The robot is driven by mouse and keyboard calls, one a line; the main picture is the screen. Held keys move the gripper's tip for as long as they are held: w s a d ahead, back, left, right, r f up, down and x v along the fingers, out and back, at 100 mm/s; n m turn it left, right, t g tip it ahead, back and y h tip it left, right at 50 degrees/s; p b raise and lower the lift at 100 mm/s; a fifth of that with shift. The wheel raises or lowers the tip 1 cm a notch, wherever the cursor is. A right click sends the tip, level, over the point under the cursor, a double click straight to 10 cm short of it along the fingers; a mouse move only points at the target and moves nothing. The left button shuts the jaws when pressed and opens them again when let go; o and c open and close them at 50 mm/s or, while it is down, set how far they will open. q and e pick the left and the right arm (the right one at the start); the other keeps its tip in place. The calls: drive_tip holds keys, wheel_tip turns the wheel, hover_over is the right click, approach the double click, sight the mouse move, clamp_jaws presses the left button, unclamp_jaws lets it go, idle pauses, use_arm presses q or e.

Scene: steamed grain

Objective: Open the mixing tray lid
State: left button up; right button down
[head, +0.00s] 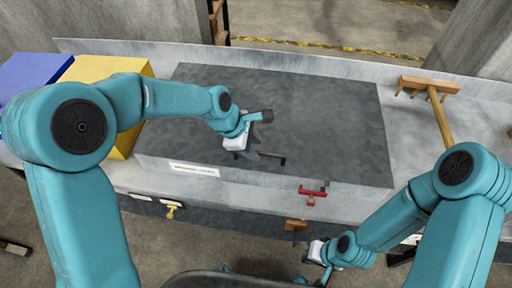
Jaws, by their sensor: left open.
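The mixing tray lid (325,110) is a large, flat dark grey panel in the middle of the head view. It lies flat and closed on the grey tray, with a white label (195,169) on the front face. My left gripper (262,156) is open over the front part of the lid, by a small dark bar that may be a handle. The gripper hides part of this spot, and I cannot tell whether they touch. My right gripper (309,278) is low at the bottom edge, in front of the tray; its fingers are unclear.
A yellow box (108,68) and a blue box (35,72) stand left of the lid. A wooden rake-like tool (432,100) lies on the right. A red valve-like fitting (313,193) and a yellow one (173,209) are on the front. The lid's right half is clear.

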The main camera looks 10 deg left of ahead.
use_arm(q)
drive_tip(key=shift+x, duration=1.1)
drive_tip(key=shift+c, duration=0.3)
clamp_jaws()
drive_tip(key=w+r+p, duration=0.5)
drive_tip(key=r+p, duration=0.2)
drive_tip(key=r, duration=0.4)
drive_tip(key=w+r+p, duration=0.6)
drive_tip(key=r, duration=0.6)
drive_tip(key=shift+w+r+p, duration=0.2)
drive_tip(key=shift+r+p, duration=0.1)
drive_tip(key=shift+p, duration=0.1)
drive_tip(key=shift+a, duration=0.15)
